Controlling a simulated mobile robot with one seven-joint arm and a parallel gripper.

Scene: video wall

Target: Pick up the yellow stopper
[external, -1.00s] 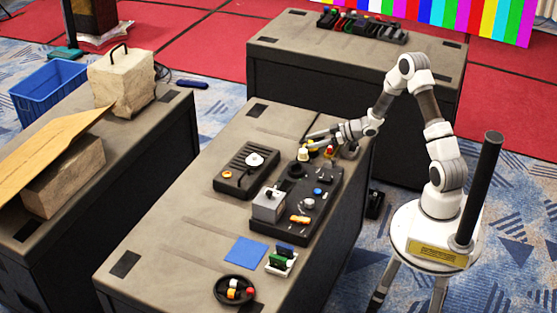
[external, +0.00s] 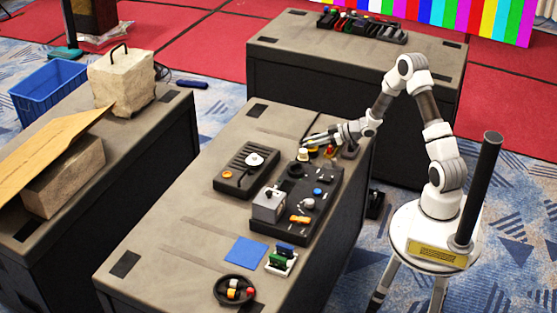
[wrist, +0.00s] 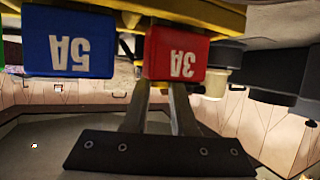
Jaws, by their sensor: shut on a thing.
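The yellow stopper (external: 313,154) shows as a small yellow patch at the far end of the dark panel in the external view. My gripper (external: 305,144) is low over it, its fingers nearly level and pointing left. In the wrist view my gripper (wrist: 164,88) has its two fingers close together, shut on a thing. The fingertips are hidden behind a red block marked 3A (wrist: 178,52), below a wide yellow surface (wrist: 215,16). The grip itself is hidden; the external view places it at the yellow stopper.
A blue block marked 5A (wrist: 69,42) is left of the red one. A white-topped piece (external: 303,155) and a red piece (external: 329,152) stand close to my gripper. The dark panel (external: 285,225) carries several knobs and a grey box (external: 268,206). A blue mat (external: 245,251) lies nearer.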

